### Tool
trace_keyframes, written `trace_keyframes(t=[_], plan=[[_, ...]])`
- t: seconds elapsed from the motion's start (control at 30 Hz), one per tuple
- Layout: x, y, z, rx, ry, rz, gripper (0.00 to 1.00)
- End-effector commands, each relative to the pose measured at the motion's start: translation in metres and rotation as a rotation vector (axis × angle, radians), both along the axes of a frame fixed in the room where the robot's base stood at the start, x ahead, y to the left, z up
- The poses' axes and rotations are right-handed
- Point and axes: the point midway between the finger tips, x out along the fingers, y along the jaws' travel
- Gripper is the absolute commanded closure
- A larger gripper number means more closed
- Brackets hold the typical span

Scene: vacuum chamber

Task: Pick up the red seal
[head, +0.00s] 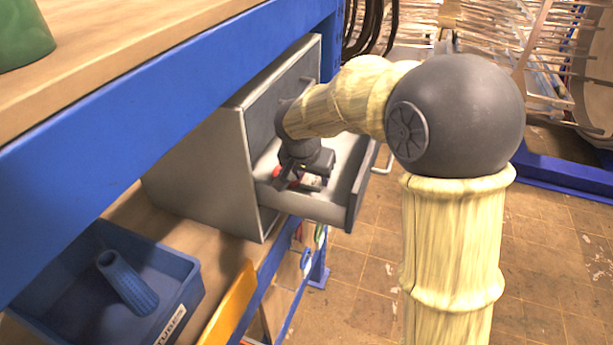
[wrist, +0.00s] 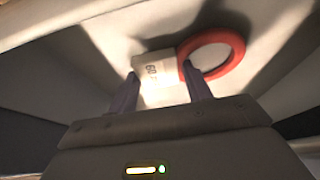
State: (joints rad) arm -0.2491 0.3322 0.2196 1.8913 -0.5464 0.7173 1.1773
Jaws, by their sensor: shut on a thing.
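The red seal (wrist: 240,56) is a red ring with a white tag (wrist: 152,68) at its left side in the wrist view. It lies low inside the pulled-out drawer. In the head view only a bit of red (head: 281,181) shows beside the fingers. My gripper (wrist: 160,90) reaches down into the drawer and is shut on the seal at its tag, one finger on each side of it. The right finger is close to the ring's left edge. The grip point is largely hidden in the head view (head: 302,185).
The open drawer (head: 338,198) belongs to a grey metal cabinet (head: 200,165) under a blue-edged bench (head: 150,135). Its walls stand close around my gripper. A blue bin (head: 178,297) holding a blue cylinder (head: 128,283) stands at lower left. Tiled floor (head: 560,235) is open to the right.

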Motion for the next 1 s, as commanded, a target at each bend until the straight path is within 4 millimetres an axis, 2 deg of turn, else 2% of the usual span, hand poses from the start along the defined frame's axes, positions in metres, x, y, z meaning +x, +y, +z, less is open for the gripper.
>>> trace_keyframes(t=[0.27, 0.7, 1.0], plan=[[0.011, -0.008, 0.012, 0.001, -0.004, -0.002, 0.73], [0.081, -0.059, 0.057, 0.001, -0.004, -0.001, 0.73], [0.109, -0.080, 0.077, 0.001, -0.002, 0.001, 0.73]])
